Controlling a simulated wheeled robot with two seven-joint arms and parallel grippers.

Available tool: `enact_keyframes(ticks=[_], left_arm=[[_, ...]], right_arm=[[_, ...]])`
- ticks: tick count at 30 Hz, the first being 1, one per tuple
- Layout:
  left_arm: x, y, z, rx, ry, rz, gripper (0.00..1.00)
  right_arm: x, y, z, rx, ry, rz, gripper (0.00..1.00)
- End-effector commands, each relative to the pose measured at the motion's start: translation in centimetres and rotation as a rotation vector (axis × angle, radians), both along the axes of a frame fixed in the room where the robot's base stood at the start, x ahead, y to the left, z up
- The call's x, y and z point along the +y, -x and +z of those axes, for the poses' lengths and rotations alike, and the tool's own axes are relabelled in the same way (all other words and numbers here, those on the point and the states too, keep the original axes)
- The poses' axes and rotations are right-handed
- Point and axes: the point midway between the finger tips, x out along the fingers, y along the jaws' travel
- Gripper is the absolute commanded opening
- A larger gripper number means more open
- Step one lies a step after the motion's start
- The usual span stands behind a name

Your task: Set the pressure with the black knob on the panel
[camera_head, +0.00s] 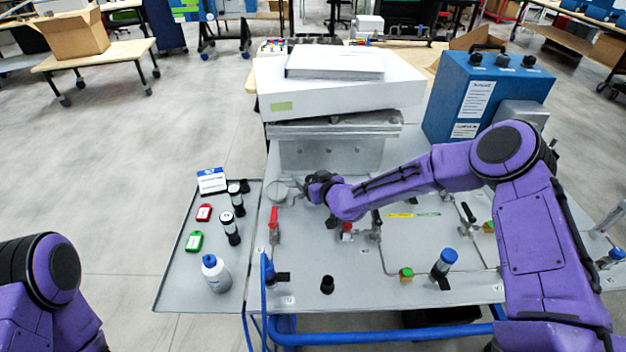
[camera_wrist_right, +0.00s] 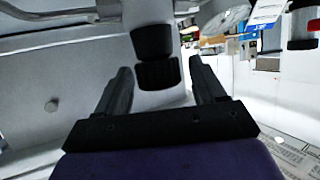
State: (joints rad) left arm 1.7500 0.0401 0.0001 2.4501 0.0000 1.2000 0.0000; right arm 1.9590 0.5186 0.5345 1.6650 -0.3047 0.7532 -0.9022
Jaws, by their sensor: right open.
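My right gripper (camera_head: 304,189) reaches left over the grey panel (camera_head: 310,250), near its back left corner, beside a round gauge (camera_head: 278,191). In the right wrist view its two fingers (camera_wrist_right: 160,76) are open. A black knob (camera_wrist_right: 157,73) with a ribbed part and a smooth part shows in the gap between the fingertips. The fingers stand on either side of it in the picture; I cannot tell whether they touch it. In the head view the gripper hides this knob. Of my left arm only a purple link shows, at the lower left; its gripper is out of view.
A red-handled valve (camera_head: 274,222), pipes and a black cap (camera_head: 327,284) stand on the panel. A side tray (camera_head: 174,291) holds a white bottle (camera_head: 216,275), tags and black cylinders. A white box (camera_head: 340,98) and a blue box (camera_head: 487,95) stand behind.

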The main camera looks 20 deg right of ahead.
Motion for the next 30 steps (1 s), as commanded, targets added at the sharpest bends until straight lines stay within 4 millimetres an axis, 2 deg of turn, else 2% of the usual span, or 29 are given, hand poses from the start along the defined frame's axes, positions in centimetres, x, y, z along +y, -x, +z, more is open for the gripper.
enact_keyframes(ticks=[1, 5, 11, 21, 30], left_arm=[[0.0, 0.0, 0.0, 0.000, 0.000, 0.000, 0.43], [0.0, 0.0, 0.0, 0.000, 0.000, 0.000, 0.43], [0.0, 0.0, 0.4, 0.000, 0.000, 0.000, 0.43], [0.0, 0.0, 1.7, 0.000, 0.000, 0.000, 0.43], [0.0, 0.0, 1.7, 0.000, 0.000, 0.000, 0.43]], right_arm=[[0.0, 0.0, 0.0, 0.000, 0.000, 0.000, 0.60], [0.0, 0.0, 0.0, 0.000, 0.000, 0.000, 0.17], [0.2, 0.0, 0.2, 0.002, 0.001, -0.027, 0.17], [0.1, 0.0, 0.1, 0.001, 0.003, -0.253, 0.17], [0.0, 0.0, 0.0, 0.000, 0.000, -0.265, 0.17]])
